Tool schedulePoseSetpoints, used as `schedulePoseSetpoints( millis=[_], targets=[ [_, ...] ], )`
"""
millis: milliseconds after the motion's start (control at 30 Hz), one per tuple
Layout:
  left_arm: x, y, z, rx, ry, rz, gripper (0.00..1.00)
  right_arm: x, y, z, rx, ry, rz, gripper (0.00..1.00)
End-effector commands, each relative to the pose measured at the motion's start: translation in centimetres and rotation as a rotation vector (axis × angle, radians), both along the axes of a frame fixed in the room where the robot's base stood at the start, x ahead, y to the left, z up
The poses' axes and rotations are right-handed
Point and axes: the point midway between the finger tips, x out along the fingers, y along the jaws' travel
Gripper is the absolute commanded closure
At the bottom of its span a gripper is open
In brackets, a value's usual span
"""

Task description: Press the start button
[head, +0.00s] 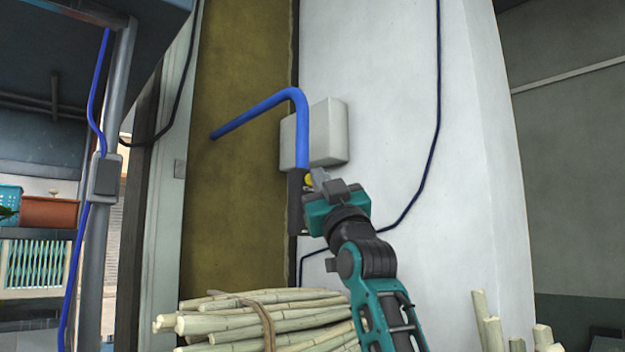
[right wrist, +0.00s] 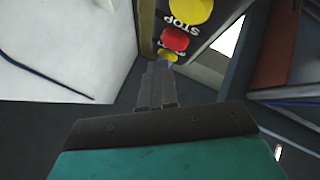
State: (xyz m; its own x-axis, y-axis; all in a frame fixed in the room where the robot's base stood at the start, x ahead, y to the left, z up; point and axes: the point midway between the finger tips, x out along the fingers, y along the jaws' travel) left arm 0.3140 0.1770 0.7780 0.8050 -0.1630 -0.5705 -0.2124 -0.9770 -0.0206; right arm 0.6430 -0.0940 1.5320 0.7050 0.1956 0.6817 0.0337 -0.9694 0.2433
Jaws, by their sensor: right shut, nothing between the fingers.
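A dark control box (head: 296,212) is on the wall edge below a white box, with a yellow button (head: 309,180) showing beside my right gripper (head: 318,177). In the right wrist view, the box face carries a large yellow button (right wrist: 190,10), a red button (right wrist: 174,39) and another yellow button (right wrist: 167,57). An upside-down STOP label lies between the large yellow and red ones. Lettering past the red button is too small to read. My right gripper is shut and empty, its fingertips (right wrist: 158,66) close to the lower yellow button. I cannot tell whether they touch. My left gripper is not in view.
A blue bent pipe (head: 304,120) rises above the control box in front of the white wall box (head: 328,134). More cane stalks (head: 490,325) stand at right. A dark cable runs down the white wall.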

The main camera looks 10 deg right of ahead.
Motion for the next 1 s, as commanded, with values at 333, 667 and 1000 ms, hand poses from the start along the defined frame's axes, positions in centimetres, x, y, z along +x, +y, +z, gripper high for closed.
schedulePoseSetpoints(
  millis=[333, 667, 1000],
  targets=[
    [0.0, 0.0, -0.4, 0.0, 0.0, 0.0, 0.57, -0.5, -0.3, -0.2, -0.001, 0.0, 0.001, 1.0],
    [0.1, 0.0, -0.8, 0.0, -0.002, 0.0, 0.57, -1.4, -0.9, -0.2, -0.001, 0.002, 0.0, 1.0],
    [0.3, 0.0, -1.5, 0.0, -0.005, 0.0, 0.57, -2.3, -1.6, -0.3, 0.0, -0.001, -0.001, 1.0]
  ],
)
